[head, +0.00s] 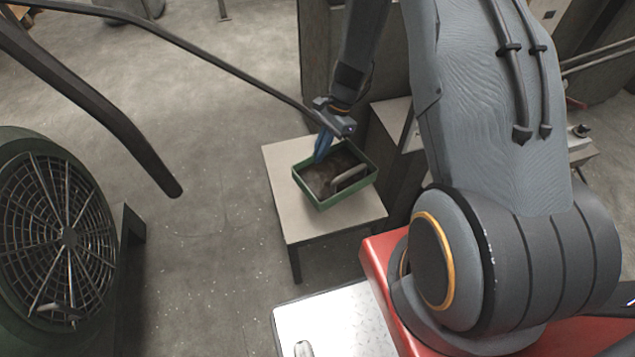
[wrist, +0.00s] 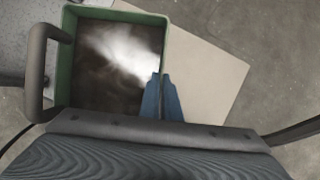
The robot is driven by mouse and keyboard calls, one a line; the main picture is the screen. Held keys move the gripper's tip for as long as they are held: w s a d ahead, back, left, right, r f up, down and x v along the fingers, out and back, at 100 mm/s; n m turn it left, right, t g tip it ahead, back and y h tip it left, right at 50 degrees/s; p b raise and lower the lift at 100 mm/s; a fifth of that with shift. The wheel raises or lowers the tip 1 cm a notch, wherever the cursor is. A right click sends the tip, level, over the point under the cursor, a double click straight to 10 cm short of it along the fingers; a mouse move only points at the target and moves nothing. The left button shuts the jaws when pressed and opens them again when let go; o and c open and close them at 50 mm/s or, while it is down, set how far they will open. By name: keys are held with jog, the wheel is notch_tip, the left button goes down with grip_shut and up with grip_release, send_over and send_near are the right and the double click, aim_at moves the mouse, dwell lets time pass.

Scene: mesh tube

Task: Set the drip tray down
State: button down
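The drip tray (head: 322,204) is an open green box with a dark brown inside and a grey loop handle (head: 350,178) at one side. In the head view it appears over the small beige-topped table (head: 275,165); I cannot tell whether it touches the top. My gripper (head: 323,146) reaches down to its far left wall. In the wrist view, the blue fingers of my gripper (wrist: 161,90) straddle the tray's right wall (wrist: 165,40), one inside and one outside, closed on it. The handle (wrist: 38,75) is at the tray's left there. The tray's underside is hidden.
A big green-rimmed fan with a wire guard (head: 68,236) stands at the left. Dark bars cross the upper left. Grey cabinets (head: 318,50) stand behind the table. The concrete floor (head: 210,200) left of the table is mostly clear.

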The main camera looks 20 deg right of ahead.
jog(key=shift+w+d+f+m+t+b, duration=0.1)
jog(key=shift+w+f+m+t+b, duration=0.3)
jog(key=shift+f, duration=1.2)
jog(key=shift+w+d+f+m+b, duration=0.1)
jog(key=shift+w+f+m+b, duration=0.15)
jog(key=shift+w+f+m, duration=0.9)
jog(key=shift+s+d+f+m+t+b, duration=0.1)
jog(key=shift+f+m+t+b, duration=0.15)
jog(key=shift+f, duration=1.8)
jog(key=shift+f, duration=0.15)
jog(key=c, duration=2)
grip_release()
